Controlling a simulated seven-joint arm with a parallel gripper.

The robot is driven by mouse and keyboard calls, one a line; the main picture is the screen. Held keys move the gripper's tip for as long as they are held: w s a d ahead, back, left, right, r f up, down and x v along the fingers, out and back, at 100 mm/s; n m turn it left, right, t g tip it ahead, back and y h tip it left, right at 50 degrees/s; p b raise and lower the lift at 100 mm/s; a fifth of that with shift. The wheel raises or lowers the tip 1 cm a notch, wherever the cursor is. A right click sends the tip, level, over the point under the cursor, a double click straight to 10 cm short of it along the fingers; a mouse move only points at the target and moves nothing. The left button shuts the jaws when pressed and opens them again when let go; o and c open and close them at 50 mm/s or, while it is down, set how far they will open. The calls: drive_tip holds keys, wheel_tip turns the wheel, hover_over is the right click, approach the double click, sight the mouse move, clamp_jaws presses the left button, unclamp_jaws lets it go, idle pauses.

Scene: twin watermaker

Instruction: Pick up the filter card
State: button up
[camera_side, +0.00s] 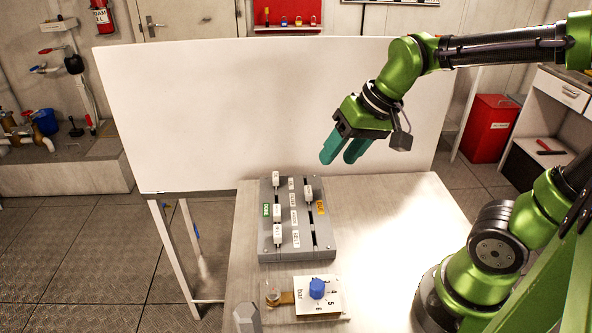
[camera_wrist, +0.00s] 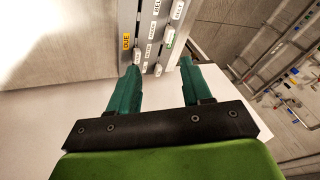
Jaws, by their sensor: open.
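A grey card rack (camera_side: 266,250) stands on the table, with two long slots, a green DONE label on the left and an orange DUE label on the right. Several small white cards stand in the left slot, and one white card (camera_side: 308,193) stands in the right slot, beside the DUE label. The print is too small to tell which is the filter card. My gripper (camera_side: 340,157) is open and empty, above and behind the rack's right side. In the wrist view the rack (camera_wrist: 131,18) lies beyond the teal fingertips (camera_wrist: 160,67), which touch nothing.
A large white panel (camera_side: 200,110) stands behind the table.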

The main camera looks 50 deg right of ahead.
sight(308, 190)
drive_tip(key=w+d+f+m+g+h, duration=0.2)
drive_tip(key=w+d+m+g, duration=0.3)
drive_tip(key=w, duration=0.8)
drive_tip(key=shift+n, duration=0.3)
drive_tip(key=f, duration=1.1)
drive_tip(key=d+f, duration=0.1)
drive_tip(key=f, duration=0.4)
drive_tip(key=shift+s+f, duration=0.35)
drive_tip(key=shift+f, duration=0.05)
drive_tip(key=shift+d, duration=0.1)
clamp_jaws()
